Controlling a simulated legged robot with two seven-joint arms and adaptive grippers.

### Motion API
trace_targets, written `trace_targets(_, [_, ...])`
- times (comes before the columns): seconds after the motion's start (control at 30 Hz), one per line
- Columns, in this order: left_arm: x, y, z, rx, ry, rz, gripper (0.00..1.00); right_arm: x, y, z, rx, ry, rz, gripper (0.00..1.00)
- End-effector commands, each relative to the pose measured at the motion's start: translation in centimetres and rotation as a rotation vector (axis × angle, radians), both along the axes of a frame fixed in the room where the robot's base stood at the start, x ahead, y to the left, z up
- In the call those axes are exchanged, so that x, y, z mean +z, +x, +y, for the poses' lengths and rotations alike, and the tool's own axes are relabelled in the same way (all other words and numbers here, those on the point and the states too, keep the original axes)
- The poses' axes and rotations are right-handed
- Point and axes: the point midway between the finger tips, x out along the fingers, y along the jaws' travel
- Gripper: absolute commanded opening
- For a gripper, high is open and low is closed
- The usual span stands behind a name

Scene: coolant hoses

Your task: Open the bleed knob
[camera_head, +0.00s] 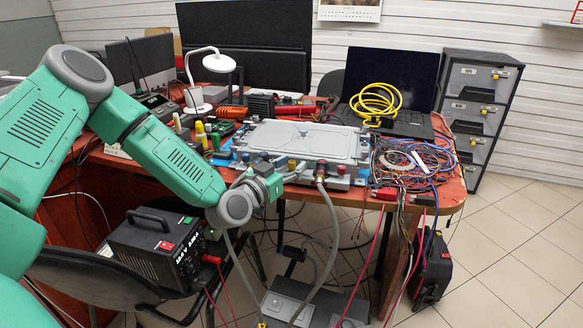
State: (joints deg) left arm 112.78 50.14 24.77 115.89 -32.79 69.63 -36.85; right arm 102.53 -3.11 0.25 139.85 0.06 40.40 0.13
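A grey cold-plate unit (308,141) lies on the red table, with several small knobs and fittings along its front edge. One is a dark red knob (321,168) at the front right, and a brownish one (292,164) is left of it. I cannot tell which is the bleed knob. My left gripper (274,184) is at the unit's front left edge, close to these fittings. Its fingers are small and partly hidden, so I cannot tell whether they are open or touch anything. My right gripper is not in view.
Grey hoses (334,232) hang from the front edge to a grey box (312,305) on the floor. Tangled wires (413,162) and a laptop (393,88) lie to the right. A black power supply (158,248) sits below my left arm.

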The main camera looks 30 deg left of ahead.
Motion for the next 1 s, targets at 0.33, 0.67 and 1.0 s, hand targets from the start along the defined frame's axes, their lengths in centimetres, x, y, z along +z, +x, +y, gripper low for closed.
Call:
trace_targets(0.33, [-0.02,0.22,0.08,0.001,0.0,0.0,0.22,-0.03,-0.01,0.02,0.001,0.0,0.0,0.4])
trace_targets(0.67, [0.09,0.21,0.06,0.003,0.001,-0.002,0.0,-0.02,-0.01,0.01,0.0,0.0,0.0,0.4])
trace_targets(1.0, [0.16,0.22,0.08,0.012,0.0,-0.004,0.0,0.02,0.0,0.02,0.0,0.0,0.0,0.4])
